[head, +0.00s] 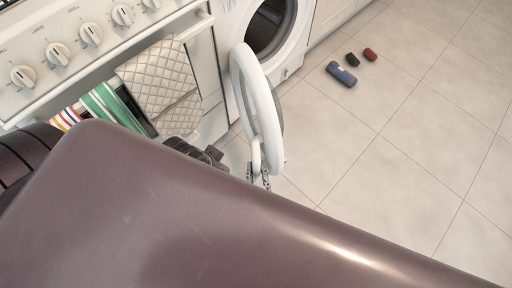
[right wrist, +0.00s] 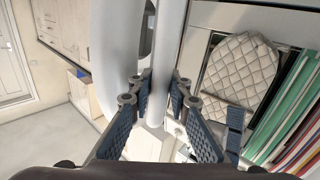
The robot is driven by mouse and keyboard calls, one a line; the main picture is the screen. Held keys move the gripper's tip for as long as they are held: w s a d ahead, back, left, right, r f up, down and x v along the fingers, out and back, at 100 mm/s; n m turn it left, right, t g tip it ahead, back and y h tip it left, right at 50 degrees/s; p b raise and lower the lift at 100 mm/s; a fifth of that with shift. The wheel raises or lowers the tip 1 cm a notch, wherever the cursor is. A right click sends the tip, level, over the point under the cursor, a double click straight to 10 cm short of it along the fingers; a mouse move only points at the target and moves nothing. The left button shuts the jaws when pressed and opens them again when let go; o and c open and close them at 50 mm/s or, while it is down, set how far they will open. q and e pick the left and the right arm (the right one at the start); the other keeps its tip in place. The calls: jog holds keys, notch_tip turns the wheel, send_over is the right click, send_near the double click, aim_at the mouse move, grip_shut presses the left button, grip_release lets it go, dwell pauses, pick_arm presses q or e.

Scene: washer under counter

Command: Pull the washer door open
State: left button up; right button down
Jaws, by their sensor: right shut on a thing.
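The washer (head: 293,57) is white and stands at the top centre of the head view. Its round white door (head: 249,68) is swung well out from the front, and the dark drum opening shows behind it. My right gripper (head: 262,178) is at the door's near lower edge. In the right wrist view its blue-padded fingers (right wrist: 160,96) are closed around a white upright bar, the door's handle (right wrist: 170,40). The door's ring (right wrist: 113,50) is just left of that bar.
A white stove (head: 75,18) with knobs is left of the washer. A quilted towel (head: 160,80) and a green striped towel (head: 108,103) hang on its front. A blue roll (head: 341,74) and two smaller dark and red items lie on the tiled floor, which is otherwise clear at right.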

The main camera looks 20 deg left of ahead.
jog(key=shift+a+r, duration=0.15)
jog(key=c, duration=1.8)
grip_release()
jog(key=shift+c, duration=0.2)
jog(key=v, duration=1.2)
jog(key=shift+w, duration=0.1)
